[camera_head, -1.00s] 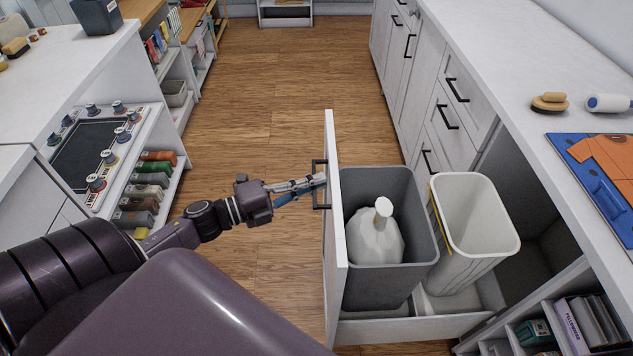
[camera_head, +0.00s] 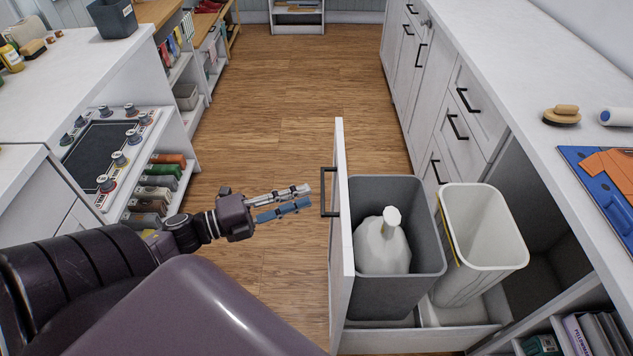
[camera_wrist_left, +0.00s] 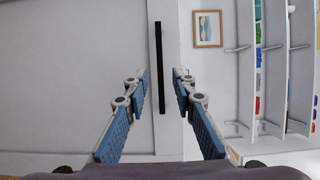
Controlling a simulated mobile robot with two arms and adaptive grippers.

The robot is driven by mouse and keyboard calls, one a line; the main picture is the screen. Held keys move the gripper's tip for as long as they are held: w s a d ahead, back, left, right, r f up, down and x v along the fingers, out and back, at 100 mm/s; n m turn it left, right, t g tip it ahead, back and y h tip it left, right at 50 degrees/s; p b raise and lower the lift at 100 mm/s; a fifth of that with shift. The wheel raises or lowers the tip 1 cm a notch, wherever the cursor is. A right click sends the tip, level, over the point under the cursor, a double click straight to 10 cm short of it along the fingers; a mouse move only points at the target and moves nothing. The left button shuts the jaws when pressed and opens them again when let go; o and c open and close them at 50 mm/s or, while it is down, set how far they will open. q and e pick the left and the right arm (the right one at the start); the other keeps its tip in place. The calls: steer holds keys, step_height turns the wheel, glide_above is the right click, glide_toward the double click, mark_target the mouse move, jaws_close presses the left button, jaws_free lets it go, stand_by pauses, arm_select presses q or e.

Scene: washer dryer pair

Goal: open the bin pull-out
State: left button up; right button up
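The bin pull-out (camera_head: 341,240) stands out from the right-hand counter, its white front panel facing left. Inside are a grey bin (camera_head: 433,235) holding a white bag and a white bin (camera_head: 487,228) with a yellow strip. The black handle (camera_head: 329,192) is on the front panel; it shows as a dark upright bar in the left wrist view (camera_wrist_left: 160,70). My left gripper (camera_head: 306,197) is open and empty, a short gap left of the handle. Its blue-padded fingers are spread either side of the bar in the left wrist view (camera_wrist_left: 158,80). My right gripper is out of view.
The right counter (camera_head: 520,60) holds a round brush, a white roller and a blue board with orange cloth. A shelf with books (camera_head: 590,335) sits below it. A control panel (camera_head: 105,155) and shelving stand at left. The wooden floor (camera_head: 300,90) between is clear.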

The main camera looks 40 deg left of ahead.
arm_select(q)
steer(key=v, duration=0.6)
stand_by(0.4)
